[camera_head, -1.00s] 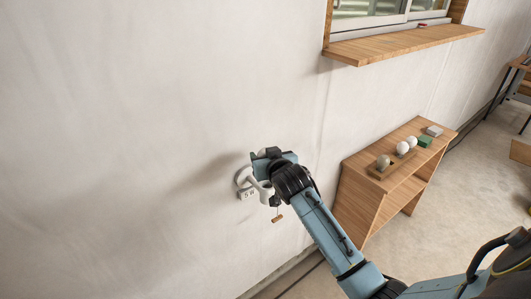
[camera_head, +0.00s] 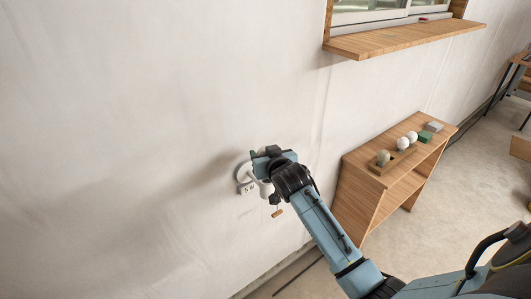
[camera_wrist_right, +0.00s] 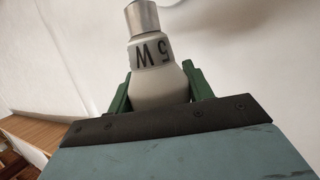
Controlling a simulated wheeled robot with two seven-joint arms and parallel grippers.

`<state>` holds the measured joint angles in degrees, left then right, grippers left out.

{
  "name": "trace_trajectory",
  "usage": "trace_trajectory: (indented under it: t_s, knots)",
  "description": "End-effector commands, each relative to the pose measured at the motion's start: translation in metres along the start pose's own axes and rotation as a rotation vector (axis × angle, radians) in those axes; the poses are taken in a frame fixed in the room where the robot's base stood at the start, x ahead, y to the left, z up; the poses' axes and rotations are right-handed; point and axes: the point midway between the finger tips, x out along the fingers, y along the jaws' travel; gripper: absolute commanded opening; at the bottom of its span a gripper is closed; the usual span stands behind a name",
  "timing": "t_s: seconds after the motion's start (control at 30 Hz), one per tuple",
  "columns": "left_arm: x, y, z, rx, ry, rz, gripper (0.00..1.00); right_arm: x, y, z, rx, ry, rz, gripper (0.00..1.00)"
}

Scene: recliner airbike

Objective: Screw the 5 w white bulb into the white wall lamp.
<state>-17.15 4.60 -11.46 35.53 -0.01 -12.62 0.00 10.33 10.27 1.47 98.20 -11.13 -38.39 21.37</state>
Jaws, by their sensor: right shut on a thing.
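The bulb (camera_wrist_right: 158,85), white with a silver metal base and black "5 W" lettering, is between the green fingers of my right gripper (camera_wrist_right: 158,82) in the right wrist view. The lettering appears upside down there, and the metal base points away from the gripper. My right gripper (camera_head: 272,158) is shut on the bulb, right at the lamp in the head view. The white wall lamp (camera_head: 242,173) is partly hidden behind the gripper. A small "5 W" label (camera_head: 248,188) shows at its lower part. Whether the base touches the socket is hidden. My left gripper is not in view.
A wooden pull (camera_head: 277,213) hangs below the lamp. A wooden shelf (camera_head: 355,172) stands right of it, with several bulbs in a wooden holder and green and grey blocks (camera_head: 425,137) on top. A wooden window sill (camera_head: 400,40) juts out above. The wall left is bare.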

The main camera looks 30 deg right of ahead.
Motion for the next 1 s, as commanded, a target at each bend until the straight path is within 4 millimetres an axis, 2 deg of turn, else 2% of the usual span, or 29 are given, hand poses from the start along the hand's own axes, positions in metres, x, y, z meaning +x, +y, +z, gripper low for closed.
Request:
trace_trajectory:
  t_s: [1.0]
  knots:
    - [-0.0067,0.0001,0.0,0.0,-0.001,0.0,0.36,0.0,0.0001,0.0,0.0,0.001,0.0,0.29]
